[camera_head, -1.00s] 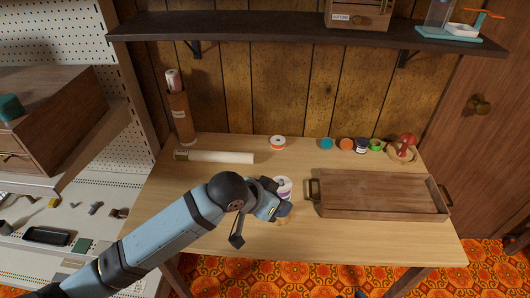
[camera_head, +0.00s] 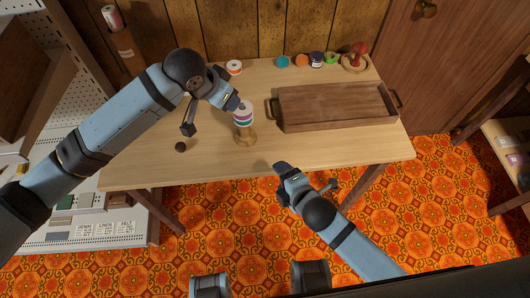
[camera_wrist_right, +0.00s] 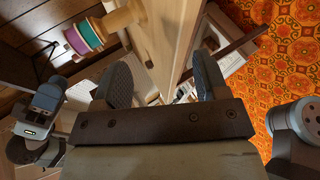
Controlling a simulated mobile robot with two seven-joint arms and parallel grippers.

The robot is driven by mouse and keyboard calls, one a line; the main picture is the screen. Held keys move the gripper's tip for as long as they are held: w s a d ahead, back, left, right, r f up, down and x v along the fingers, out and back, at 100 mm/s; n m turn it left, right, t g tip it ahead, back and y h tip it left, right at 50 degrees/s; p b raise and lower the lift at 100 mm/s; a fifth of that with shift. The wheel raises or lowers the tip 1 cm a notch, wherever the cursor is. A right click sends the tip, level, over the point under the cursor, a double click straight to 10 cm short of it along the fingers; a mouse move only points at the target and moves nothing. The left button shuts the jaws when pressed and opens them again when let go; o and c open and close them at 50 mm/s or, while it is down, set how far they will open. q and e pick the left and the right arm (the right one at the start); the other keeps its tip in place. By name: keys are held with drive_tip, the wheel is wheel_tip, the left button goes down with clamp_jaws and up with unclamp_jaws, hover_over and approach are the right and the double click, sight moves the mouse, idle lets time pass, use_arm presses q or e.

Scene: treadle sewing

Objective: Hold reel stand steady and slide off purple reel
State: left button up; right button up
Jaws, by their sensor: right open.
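The reel stand (camera_head: 246,138) is a wooden post with a round base, upright near the table's front edge. It carries the purple reel (camera_head: 243,119) and a teal reel (camera_head: 244,109); they also show at upper left in the right wrist view, purple (camera_wrist_right: 74,42) and teal (camera_wrist_right: 88,33). My left gripper (camera_head: 212,118) is just left of the stand with its fingers apart; contact with the reels cannot be told. My right gripper (camera_head: 307,177) is open and empty in front of the table edge, right of the stand; its fingers (camera_wrist_right: 165,80) show apart in the wrist view.
A wooden tray (camera_head: 335,107) with handles lies right of the stand. Several coloured reels and a pincushion (camera_head: 356,58) stand along the back. An orange-banded reel (camera_head: 234,67) is behind my left gripper. A small dark round thing (camera_head: 181,147) lies at left.

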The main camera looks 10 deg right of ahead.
sight(247, 133)
drive_tip(key=w+a+r+n, duration=0.1)
drive_tip(key=n, duration=0.5)
drive_tip(key=w+a+r+n+t, duration=0.1)
drive_tip(key=w+n, duration=0.1)
drive_tip(key=n, duration=0.4)
drive_tip(key=w+a+r+n, duration=0.1)
drive_tip(key=w+a+n, duration=0.1)
drive_tip(key=n, duration=0.4)
drive_tip(key=shift+w+r+t, duration=0.2)
drive_tip(key=shift+w+t, duration=0.05)
drive_tip(key=shift+t, duration=0.05)
drive_tip(key=x, duration=1.3)
drive_tip(key=shift+w+a, duration=0.2)
drive_tip(key=shift+w, duration=0.1)
